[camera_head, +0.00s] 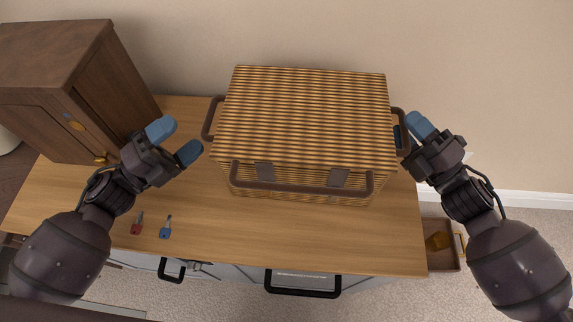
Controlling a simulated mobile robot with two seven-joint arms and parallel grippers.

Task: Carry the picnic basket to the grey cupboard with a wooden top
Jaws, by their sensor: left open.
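The picnic basket (305,120) is striped, tan and brown, with its lid closed. It stands upright on the wooden top (290,235) of the grey cupboard (225,275). It has a brown handle at each side and one along its front. My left gripper (175,141) is open and empty, with blue fingertips apart, left of the basket's left handle (209,117). My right gripper (409,133) is at the right handle (403,115). One blue finger is outside the handle and another blue patch shows through it. Whether it grips the bar is unclear.
A dark wooden cabinet (65,65) stands at the back left of the top. A red key (137,224) and a blue key (166,230) lie near the front edge. An open drawer (440,262) with a yellow object is at the lower right. A wall is behind.

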